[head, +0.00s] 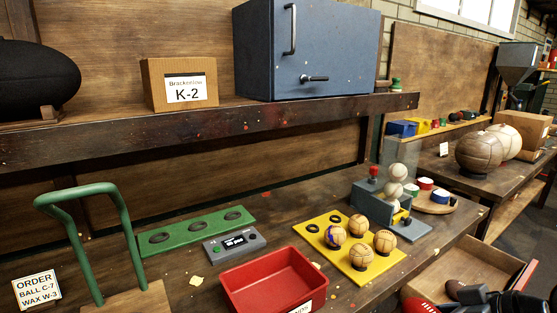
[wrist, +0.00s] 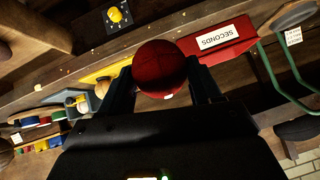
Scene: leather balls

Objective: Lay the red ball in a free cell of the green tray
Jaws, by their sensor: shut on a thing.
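The red ball (wrist: 160,60) is between the two dark fingers of my gripper (wrist: 161,72) in the wrist view. The fingers are shut on its sides, and their tips are partly hidden by the ball. The green tray (head: 170,243) lies on the bench in the head view, behind the red bin and right of the green handle. It has three dark round cells in a row, and all look empty. I cannot make out the green tray in the wrist view. My gripper is not clearly seen in the head view.
A grey device (head: 234,244) sits against the tray's front edge. The red bin (head: 262,285) and yellow tray (head: 371,270) with several balls stand right of it. The tall green handle (head: 128,232) rises at left. A shelf (head: 200,130) overhangs the back.

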